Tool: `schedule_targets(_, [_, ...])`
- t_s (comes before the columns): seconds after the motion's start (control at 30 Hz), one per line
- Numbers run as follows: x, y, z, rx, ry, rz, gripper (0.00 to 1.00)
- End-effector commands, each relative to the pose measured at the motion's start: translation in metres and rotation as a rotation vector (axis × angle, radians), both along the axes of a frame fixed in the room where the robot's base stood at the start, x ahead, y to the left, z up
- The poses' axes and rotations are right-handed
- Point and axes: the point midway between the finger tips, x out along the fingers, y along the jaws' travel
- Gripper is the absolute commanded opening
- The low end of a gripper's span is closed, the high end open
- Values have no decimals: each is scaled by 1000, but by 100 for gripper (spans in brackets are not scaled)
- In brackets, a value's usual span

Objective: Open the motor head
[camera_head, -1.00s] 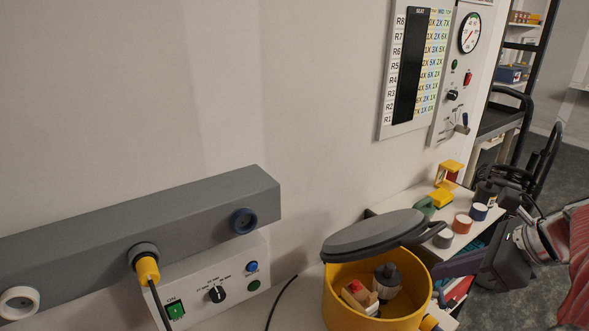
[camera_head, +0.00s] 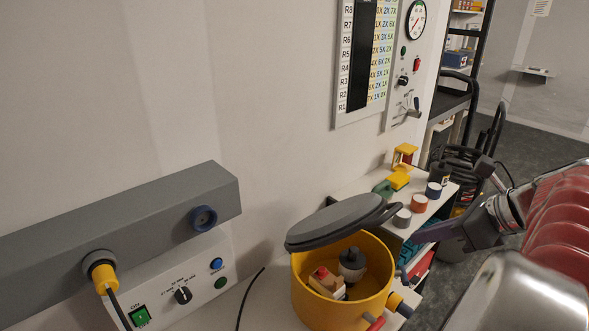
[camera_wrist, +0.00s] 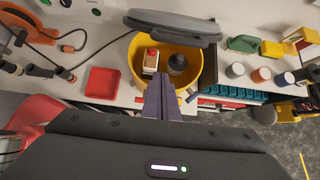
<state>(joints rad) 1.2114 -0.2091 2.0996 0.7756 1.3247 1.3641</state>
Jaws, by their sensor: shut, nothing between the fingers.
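The motor head appears to be the grey lid (camera_head: 340,220) on the yellow round drum (camera_head: 312,302). It stands raised and tilted, with a gap above the rim. The lid also shows at the top of the wrist view (camera_wrist: 170,25). Inside the drum are a block with a red top (camera_head: 325,281) and a dark grey cylinder (camera_head: 352,264). My gripper (camera_head: 404,247) is right of the drum, below the lid's right end. In the wrist view its purple fingers (camera_wrist: 160,80) are shut and empty, overlapping the near rim; I cannot tell whether they touch it.
A grey bar with round sockets (camera_head: 130,220) and a white control box (camera_head: 185,285) lie left. Several small cups (camera_head: 418,203) stand on the right shelf. A red tray (camera_wrist: 103,81) sits left of the drum in the wrist view. A gauge panel (camera_head: 405,75) is on the wall.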

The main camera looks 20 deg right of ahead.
Motion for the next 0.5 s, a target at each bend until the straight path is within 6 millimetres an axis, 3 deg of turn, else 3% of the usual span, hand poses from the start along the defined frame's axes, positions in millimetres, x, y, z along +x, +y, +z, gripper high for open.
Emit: schedule_targets(0.5, [52, 19, -56, 0, 0, 4, 0])
